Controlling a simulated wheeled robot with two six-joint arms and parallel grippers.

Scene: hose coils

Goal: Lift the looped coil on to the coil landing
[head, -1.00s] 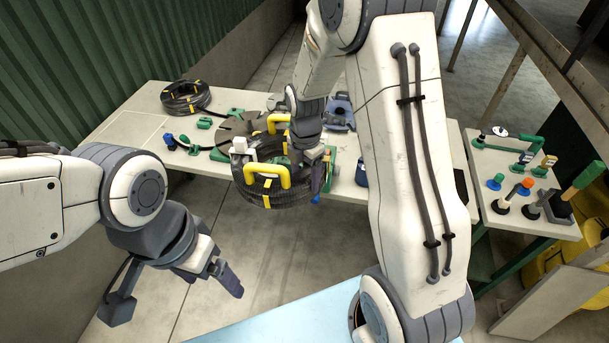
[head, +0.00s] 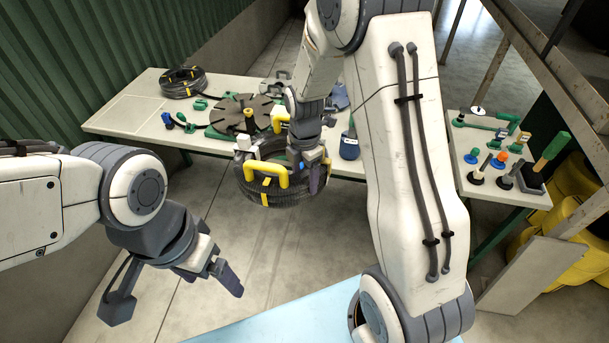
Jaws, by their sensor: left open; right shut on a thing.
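My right gripper (head: 311,178) is shut at the right side of a black looped coil (head: 285,199) with yellow bands. The coil hangs in front of the table's near edge, over the floor. Yellow handles (head: 268,176) and a white block show at the coil; part of it is hidden by the gripper. A pale outlined rectangle (head: 130,109) on the table's left end is bare; I cannot tell for certain that it is the coil landing. My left gripper (head: 173,292) is open and empty over the floor at lower left.
The long table (head: 112,128) carries a second black coil (head: 183,82) at the back left, a dark slotted disc (head: 243,113), green fittings and a blue container (head: 349,146). A smaller table (head: 490,190) with several tools stands at right. Open floor lies in front.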

